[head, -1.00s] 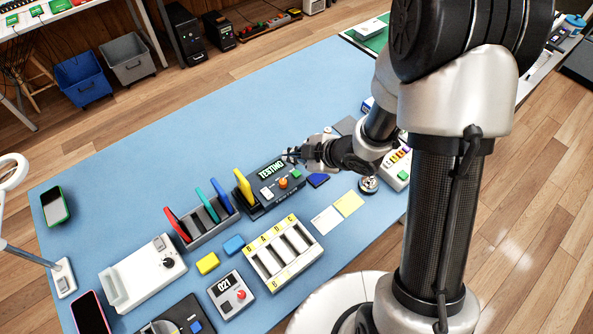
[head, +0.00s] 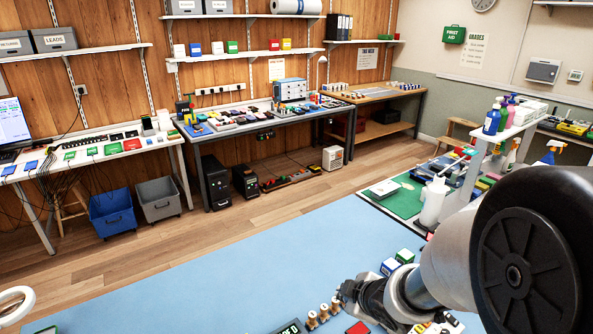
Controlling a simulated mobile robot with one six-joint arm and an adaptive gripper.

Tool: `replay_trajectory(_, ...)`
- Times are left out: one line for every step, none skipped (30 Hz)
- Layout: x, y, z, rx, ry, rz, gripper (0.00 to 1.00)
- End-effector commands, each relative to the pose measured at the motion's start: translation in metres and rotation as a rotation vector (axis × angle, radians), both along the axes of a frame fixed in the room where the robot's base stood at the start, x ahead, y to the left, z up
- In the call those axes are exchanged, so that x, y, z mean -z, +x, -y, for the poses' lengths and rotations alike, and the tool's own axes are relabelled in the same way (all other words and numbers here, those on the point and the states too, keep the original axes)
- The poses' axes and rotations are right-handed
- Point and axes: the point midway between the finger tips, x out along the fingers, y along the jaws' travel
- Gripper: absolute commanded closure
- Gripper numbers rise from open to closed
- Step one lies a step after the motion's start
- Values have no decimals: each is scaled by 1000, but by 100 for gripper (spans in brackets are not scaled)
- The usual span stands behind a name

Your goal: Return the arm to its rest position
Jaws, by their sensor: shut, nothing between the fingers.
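My gripper (head: 346,294) is at the bottom of the head view, right of the middle, above the blue work mat (head: 225,275). Its fingers are small and dark, with nothing seen between them, and it is shut. My arm comes in from the right edge and its large joint fills the lower right corner. The top of a dark device with a lit display (head: 290,327) shows at the bottom edge, left of my gripper. The rest of the device is out of view.
Small wooden pegs (head: 323,312) stand just left of my gripper, and a red flat piece (head: 357,328) lies below it. Small boxes (head: 404,256) stand behind my wrist. A white bottle (head: 433,203) stands farther right. The mat's left and middle are clear.

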Motion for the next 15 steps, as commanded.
replay_trajectory(-20,-5,11,77,-4,6,100)
replay_trajectory(-29,-10,19,128,-3,1,100)
replay_trajectory(-42,-17,28,196,2,-4,100)
replay_trajectory(-51,-23,34,245,8,-9,100)
replay_trajectory(-59,-30,39,294,15,-16,100)
replay_trajectory(-69,-41,46,359,30,-24,100)
replay_trajectory(-77,-49,50,406,42,-31,100)
replay_trajectory(-84,-58,53,452,56,-39,100)
replay_trajectory(-93,-70,57,512,78,-50,100)
replay_trajectory(-98,-81,59,555,95,-61,100)
replay_trajectory(-104,-91,61,598,116,-71,100)
replay_trajectory(-111,-105,62,652,144,-87,100)
replay_trajectory(-115,-117,62,692,166,-100,100)
replay_trajectory(-119,-128,61,729,190,-114,100)
replay_trajectory(-124,-143,59,778,223,-134,100)
